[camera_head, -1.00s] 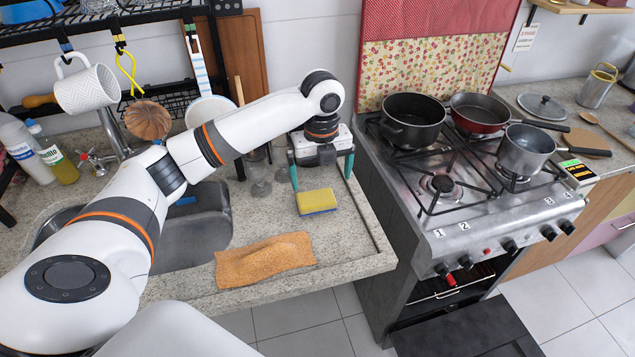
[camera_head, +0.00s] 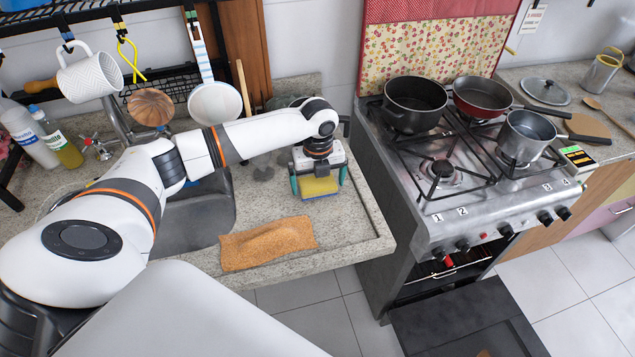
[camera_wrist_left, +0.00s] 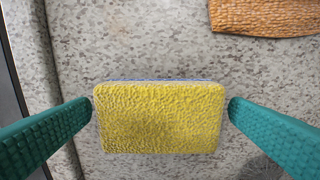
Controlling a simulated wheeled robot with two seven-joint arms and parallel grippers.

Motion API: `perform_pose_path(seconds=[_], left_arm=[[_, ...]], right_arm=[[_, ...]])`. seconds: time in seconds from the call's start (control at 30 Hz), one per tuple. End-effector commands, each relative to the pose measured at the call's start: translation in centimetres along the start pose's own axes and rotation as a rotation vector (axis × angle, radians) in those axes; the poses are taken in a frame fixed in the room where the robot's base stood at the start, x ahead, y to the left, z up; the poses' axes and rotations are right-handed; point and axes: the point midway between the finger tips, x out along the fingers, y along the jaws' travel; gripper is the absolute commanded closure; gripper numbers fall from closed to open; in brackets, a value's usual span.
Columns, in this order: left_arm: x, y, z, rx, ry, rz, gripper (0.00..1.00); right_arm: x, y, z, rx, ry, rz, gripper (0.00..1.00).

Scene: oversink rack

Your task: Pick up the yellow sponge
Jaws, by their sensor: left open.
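The yellow sponge (camera_head: 319,187) lies on the granite counter at its right part, near the stove. It has a blue-grey underside and also shows in the left wrist view (camera_wrist_left: 159,118), lying flat. My left gripper (camera_head: 319,184) is open directly over the sponge and points down. In the left wrist view its two green fingers (camera_wrist_left: 159,112) stand on either side of the sponge's short ends, with a small gap at each side. The gripper body hides the sponge's back part in the head view. My right gripper is not in view.
An orange-brown cloth (camera_head: 268,243) lies on the counter in front of the sponge. The sink (camera_head: 200,222) is to the left. The stove (camera_head: 440,215) with several pans stands to the right, across a narrow gap. Mugs and utensils hang from the rack behind.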

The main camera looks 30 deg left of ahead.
Motion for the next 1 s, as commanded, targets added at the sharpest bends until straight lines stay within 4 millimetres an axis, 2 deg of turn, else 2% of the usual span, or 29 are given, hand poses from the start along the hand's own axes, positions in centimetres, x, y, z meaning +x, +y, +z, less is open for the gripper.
perform_pose_path(seconds=[0.1, 0.3, 0.37, 0.53, 0.57, 0.83, 1.0], left_arm=[[0.7, 0.0, 0.0, 0.001, 0.0, 0.0, 0.0], [0.8, 0.0, 0.0, 0.001, 0.0, 0.001, 0.0], [0.8, 0.0, 0.0, 0.001, 0.0, 0.001, 0.08], [0.8, 0.0, 0.0, 0.001, 0.0, 0.001, 0.36], [0.8, 0.0, 0.0, 0.001, 0.0, 0.001, 0.39], [0.4, 0.0, 0.0, 0.001, 0.001, 0.001, 0.39], [-2.0, 0.1, -0.1, 0.002, 0.004, 0.005, 0.39]], right_arm=[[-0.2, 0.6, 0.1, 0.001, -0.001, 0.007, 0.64], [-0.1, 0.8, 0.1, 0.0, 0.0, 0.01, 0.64], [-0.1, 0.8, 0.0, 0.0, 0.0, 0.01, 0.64], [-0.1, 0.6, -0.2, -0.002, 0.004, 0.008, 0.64], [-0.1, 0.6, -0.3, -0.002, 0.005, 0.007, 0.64], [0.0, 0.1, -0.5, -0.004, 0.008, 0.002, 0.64], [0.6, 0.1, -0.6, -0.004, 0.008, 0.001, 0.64]])
